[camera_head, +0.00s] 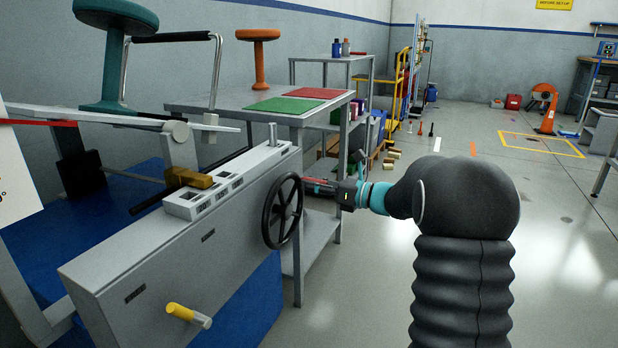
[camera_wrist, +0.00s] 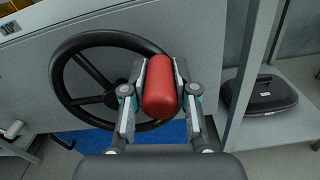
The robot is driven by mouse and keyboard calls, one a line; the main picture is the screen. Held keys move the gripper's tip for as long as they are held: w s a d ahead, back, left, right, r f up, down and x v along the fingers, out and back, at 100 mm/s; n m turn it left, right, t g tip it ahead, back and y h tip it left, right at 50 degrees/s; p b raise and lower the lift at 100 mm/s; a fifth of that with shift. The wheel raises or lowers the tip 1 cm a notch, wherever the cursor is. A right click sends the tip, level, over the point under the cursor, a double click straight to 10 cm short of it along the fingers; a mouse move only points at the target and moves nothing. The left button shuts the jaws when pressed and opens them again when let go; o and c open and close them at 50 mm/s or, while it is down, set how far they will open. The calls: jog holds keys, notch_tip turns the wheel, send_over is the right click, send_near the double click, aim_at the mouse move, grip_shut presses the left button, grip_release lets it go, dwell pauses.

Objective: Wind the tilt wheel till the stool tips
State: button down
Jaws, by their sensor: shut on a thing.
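The tilt wheel (camera_head: 282,211) is a black spoked handwheel on the side of a long grey machine housing (camera_head: 150,262). It also shows in the wrist view (camera_wrist: 68,92), with a red handle (camera_wrist: 160,88) at its right rim. My gripper (camera_wrist: 160,95) has its fingers closed on both sides of the red handle. In the head view my gripper (camera_head: 318,186) reaches the wheel's right side from the right. A teal stool (camera_head: 112,60) stands upright on the test rig at the upper left. Its base is partly hidden by a grey beam.
A yellow-handled crank (camera_head: 188,315) sticks out of the housing's lower front. A grey table (camera_head: 215,99) with a green mat (camera_head: 286,105), a red mat (camera_head: 308,93) and an orange stool (camera_head: 258,60) stands behind. A black case (camera_wrist: 262,94) lies on a shelf right of the wheel. Open floor lies to the right.

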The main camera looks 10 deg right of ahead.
jog(key=shift+w+d+m+p, duration=0.15)
jog(key=shift+w+m+p, duration=0.1)
jog(key=shift+m+p, duration=0.5)
jog(key=shift+f, duration=0.4)
jog(key=c, duration=0.9)
grip_release()
jog(key=shift+d, duration=0.1)
jog(key=v, duration=1.2)
jog(key=shift+n, duration=0.25)
